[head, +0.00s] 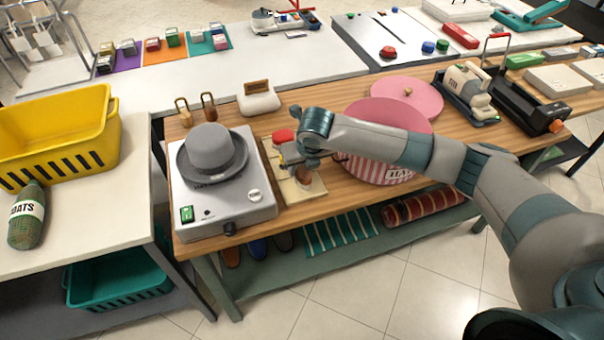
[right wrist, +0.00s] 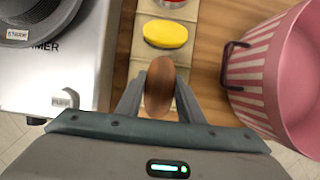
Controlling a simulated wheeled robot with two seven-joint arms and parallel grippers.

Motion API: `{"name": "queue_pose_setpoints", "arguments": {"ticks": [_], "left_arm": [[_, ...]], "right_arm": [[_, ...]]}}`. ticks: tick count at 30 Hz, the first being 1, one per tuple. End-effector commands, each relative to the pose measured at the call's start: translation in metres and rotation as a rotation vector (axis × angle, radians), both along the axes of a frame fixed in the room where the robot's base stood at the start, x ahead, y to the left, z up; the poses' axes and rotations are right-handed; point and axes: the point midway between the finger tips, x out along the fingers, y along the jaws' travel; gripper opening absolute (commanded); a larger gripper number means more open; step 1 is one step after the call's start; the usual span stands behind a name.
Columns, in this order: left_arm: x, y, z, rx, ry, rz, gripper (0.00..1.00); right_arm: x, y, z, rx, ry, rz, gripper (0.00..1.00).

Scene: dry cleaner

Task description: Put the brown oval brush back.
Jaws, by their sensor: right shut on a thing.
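The brown oval brush (right wrist: 160,88) is between the two fingers of my right gripper (right wrist: 159,102), which is shut on it. In the head view my right gripper (head: 298,163) is over the beige tray (head: 311,190) on the wooden counter, and the brush is mostly hidden there. In the right wrist view a yellow oval thing (right wrist: 165,34) and a red one (right wrist: 170,3) lie in line on the tray (right wrist: 143,53), beyond the brush. I cannot tell whether the brush touches the tray. My left gripper is not in view.
A grey steamer (head: 243,205) with a grey hat (head: 210,148) stands close on the left. A pink striped hat box (head: 375,170) stands close on the right, partly behind my arm. A white and brown block (head: 258,100) and two small brown padlock-shaped things (head: 208,105) are behind.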

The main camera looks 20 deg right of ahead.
Motion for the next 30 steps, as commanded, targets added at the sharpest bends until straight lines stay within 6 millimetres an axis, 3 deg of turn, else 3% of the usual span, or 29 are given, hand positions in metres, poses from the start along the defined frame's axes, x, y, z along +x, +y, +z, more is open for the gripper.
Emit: {"name": "queue_pose_setpoints", "arguments": {"ticks": [11, 21, 30], "left_arm": [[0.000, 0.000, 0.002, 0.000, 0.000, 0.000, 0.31], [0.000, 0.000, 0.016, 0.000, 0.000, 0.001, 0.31], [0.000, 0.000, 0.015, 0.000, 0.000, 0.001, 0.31]], "right_arm": [[0.000, 0.000, -0.003, 0.000, 0.001, 0.000, 0.13], [0.000, 0.000, -0.037, 0.000, 0.001, 0.000, 0.13], [0.000, 0.000, -0.040, 0.000, -0.001, 0.001, 0.13]]}}
